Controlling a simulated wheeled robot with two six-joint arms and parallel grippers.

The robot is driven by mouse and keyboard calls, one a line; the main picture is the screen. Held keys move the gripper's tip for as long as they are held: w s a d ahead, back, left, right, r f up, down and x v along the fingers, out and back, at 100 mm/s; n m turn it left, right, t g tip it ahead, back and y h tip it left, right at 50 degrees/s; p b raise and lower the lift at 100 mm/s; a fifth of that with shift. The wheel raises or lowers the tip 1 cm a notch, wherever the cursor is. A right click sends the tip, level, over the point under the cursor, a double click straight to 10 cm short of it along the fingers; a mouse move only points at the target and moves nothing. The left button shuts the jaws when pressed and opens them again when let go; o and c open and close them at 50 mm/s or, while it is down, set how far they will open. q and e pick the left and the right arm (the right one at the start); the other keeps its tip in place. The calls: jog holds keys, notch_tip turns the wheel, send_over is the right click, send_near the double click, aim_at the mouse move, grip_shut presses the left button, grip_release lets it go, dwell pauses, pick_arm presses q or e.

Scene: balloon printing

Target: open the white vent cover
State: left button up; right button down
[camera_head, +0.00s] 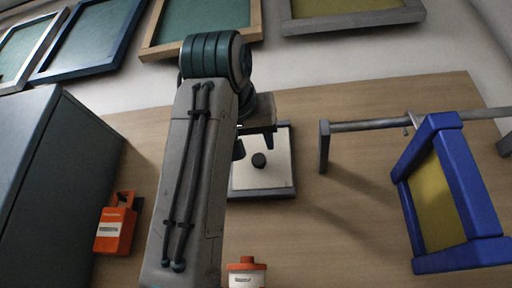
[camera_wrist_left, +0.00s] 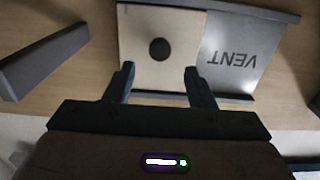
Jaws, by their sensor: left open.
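The white vent cover (camera_head: 262,178) is a pale flat panel with a round black knob (camera_head: 259,160), set between dark rails (camera_head: 262,193) on the wooden table. In the left wrist view the cover (camera_wrist_left: 135,60) lies beside a grey plate (camera_wrist_left: 238,48) marked VENT, and its knob (camera_wrist_left: 159,49) shows clearly. My left gripper (camera_head: 256,146) is open over the cover. In the left wrist view its two fingers (camera_wrist_left: 158,82) are spread, with the knob just beyond the gap between their tips. I cannot tell the height of the tips. The arm hides the cover's left side in the head view.
A blue frame with yellow mesh (camera_head: 435,200) hangs from a metal bar (camera_head: 370,125) at right. An orange container (camera_head: 116,224) stands at left by a grey cabinet (camera_head: 45,180). An orange-lidded jar (camera_head: 246,272) stands at the front. Framed screens (camera_head: 205,22) line the back wall.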

aim_at(258, 158)
pick_arm(q)
jog(key=w, duration=0.2)
jog(key=w+d+p, duration=0.1)
jog(key=w, duration=0.1)
jog(key=shift+w, duration=0.25)
jog(key=shift+w+d+p, duration=0.1)
jog(key=shift+w+p, duration=0.25)
jog(key=shift+w, duration=0.15)
pick_arm(e)
jog(key=shift+s+d+r, duration=0.1)
jog(key=shift+d+r, duration=0.2)
jog(key=shift+r, duration=0.25)
jog(key=shift+s+d+r, duration=0.1)
jog(key=shift+d+r, duration=0.15)
jog(key=shift+r, duration=0.25)
